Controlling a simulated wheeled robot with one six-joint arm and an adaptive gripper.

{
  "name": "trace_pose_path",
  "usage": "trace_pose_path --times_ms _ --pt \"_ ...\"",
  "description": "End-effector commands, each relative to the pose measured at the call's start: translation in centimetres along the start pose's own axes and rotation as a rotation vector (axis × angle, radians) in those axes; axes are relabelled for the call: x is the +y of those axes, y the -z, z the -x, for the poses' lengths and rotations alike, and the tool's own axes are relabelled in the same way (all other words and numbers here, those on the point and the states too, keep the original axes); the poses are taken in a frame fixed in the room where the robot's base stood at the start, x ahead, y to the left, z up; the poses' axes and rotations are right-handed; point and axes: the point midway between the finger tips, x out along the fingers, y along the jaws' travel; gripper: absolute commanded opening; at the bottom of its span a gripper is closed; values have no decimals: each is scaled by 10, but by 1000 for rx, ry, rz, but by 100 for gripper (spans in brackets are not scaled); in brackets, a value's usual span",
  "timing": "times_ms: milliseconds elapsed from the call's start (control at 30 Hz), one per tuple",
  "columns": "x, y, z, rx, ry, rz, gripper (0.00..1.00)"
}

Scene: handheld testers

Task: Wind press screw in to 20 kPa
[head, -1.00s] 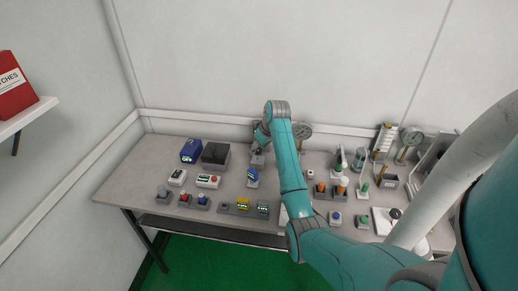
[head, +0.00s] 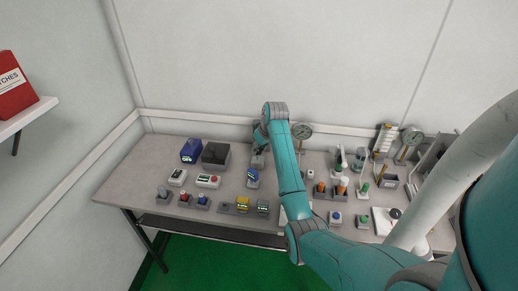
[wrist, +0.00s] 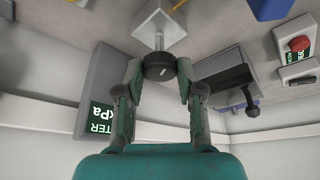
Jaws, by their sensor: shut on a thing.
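The press (wrist: 160,28) is a pale grey block with a thin screw rod. A round black knob (wrist: 160,67) with a white mark sits on the rod's end. My gripper (wrist: 159,70) has its two fingers closed on opposite sides of this knob.
A dark box (head: 216,154) stands close left of the press; its black lever (wrist: 240,76) shows in the wrist view. A blue tester (head: 253,175) lies in front. A dial gauge (head: 302,131) stands to the right. Several small testers crowd the bench (head: 130,187).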

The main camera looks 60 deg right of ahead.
Motion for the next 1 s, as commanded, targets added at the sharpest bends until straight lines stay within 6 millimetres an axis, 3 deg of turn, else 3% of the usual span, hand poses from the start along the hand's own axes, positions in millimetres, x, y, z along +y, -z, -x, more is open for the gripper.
trace_pose_path --times_ms 500,1000 --pt "-4 1 0 0 -126 -304 2" --pt "-4 1 0 0 -166 -402 2"
